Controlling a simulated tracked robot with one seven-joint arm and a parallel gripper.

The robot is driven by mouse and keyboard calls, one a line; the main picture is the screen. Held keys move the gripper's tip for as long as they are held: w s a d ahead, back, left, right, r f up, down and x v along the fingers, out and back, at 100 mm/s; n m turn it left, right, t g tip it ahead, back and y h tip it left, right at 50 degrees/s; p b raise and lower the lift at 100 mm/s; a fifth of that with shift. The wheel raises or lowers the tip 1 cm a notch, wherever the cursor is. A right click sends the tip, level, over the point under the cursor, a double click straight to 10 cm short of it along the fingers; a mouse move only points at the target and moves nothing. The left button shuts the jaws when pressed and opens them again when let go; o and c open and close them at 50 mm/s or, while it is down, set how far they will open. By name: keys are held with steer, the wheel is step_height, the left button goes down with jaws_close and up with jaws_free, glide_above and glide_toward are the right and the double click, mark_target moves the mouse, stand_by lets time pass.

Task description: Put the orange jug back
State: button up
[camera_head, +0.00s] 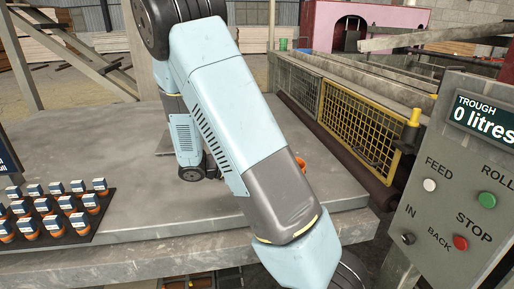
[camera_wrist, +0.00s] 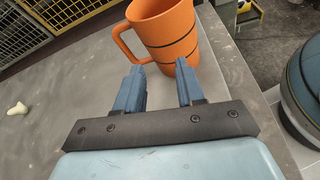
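The orange jug (camera_wrist: 168,35) stands upright in the wrist view, just beyond my fingertips, with dark bands around its body and its handle (camera_wrist: 122,42) to the left. Its top is cut off by the frame edge. My gripper (camera_wrist: 160,67) is open, with a clear gap between its two blue fingers and nothing between them. The left fingertip overlaps the lower handle in the picture and the right one overlaps the jug's lower body; I cannot tell whether they touch. In the head view only a sliver of the jug (camera_head: 302,163) shows beside my arm, which hides my gripper.
The grey slab table (camera_head: 150,208) carries a tray of small orange-and-blue pots (camera_head: 55,212) at left. A yellow mesh guard (camera_head: 360,125) stands beyond its right edge. A control panel (camera_head: 455,185) reads "TROUGH 0 litres". A small pale object (camera_wrist: 17,108) lies left in the wrist view.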

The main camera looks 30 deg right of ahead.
steer(key=s+a+r+m+t+y, duration=0.4)
steer(key=s+a+r+m+y, duration=0.1)
steer(key=s+r, duration=0.4)
steer(key=s+a+r+m+t+y, duration=0.4)
steer(key=s+r+m+y, duration=0.4)
steer(key=r, duration=0.4)
steer(key=shift+s+a+r+t+y, duration=0.4)
steer(key=shift+s+y, duration=0.1)
steer(key=shift+s, duration=0.75)
